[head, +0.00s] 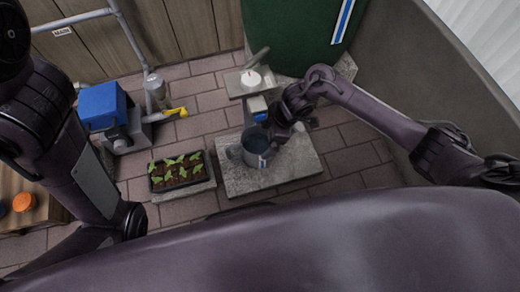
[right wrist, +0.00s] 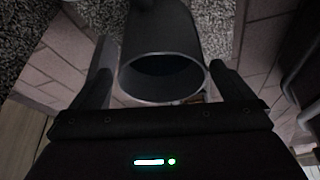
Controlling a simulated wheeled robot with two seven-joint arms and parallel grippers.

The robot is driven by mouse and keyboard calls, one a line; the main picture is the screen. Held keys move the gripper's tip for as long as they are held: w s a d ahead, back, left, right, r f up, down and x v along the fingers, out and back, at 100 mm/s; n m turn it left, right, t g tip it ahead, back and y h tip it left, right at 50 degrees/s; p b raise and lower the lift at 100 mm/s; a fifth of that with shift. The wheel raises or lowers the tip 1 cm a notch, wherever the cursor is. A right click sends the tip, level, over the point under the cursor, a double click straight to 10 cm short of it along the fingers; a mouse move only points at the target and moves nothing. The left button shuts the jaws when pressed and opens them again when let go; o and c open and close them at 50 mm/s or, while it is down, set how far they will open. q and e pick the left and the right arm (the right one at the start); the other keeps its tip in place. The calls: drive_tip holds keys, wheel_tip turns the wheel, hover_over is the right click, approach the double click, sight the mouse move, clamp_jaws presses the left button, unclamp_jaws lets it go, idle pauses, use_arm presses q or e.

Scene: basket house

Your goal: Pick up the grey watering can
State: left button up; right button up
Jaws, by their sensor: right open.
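The grey watering can (head: 261,149) stands on a pale stone slab (head: 295,163), its round dark opening facing up. A rounded grey part sticks out at its left, and a small blue and white label is on its front. My right gripper (head: 279,132) is at the can's upper right edge and its fingers are hard to make out there. In the right wrist view, the gripper (right wrist: 163,85) is open, with a finger on either side of a grey, open-ended cylinder (right wrist: 163,35). I cannot tell whether the fingers touch it. My left gripper is not in view.
A seedling tray (head: 178,171) sits left of the can. A blue and grey device (head: 103,107) with a yellow handle is farther left. A small stone stand (head: 236,84) with a white object is behind, near a green container (head: 295,30). A wall (head: 400,70) bounds the right.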

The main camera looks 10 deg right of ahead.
sight(254, 140)
drive_tip(key=b+x, duration=0.5)
drive_tip(key=x, duration=0.1)
idle(0.3)
drive_tip(key=c, duration=1)
drive_tip(key=shift+r, duration=0.1)
drive_tip(key=shift+c, duration=1.3)
drive_tip(key=shift+r, duration=0.1)
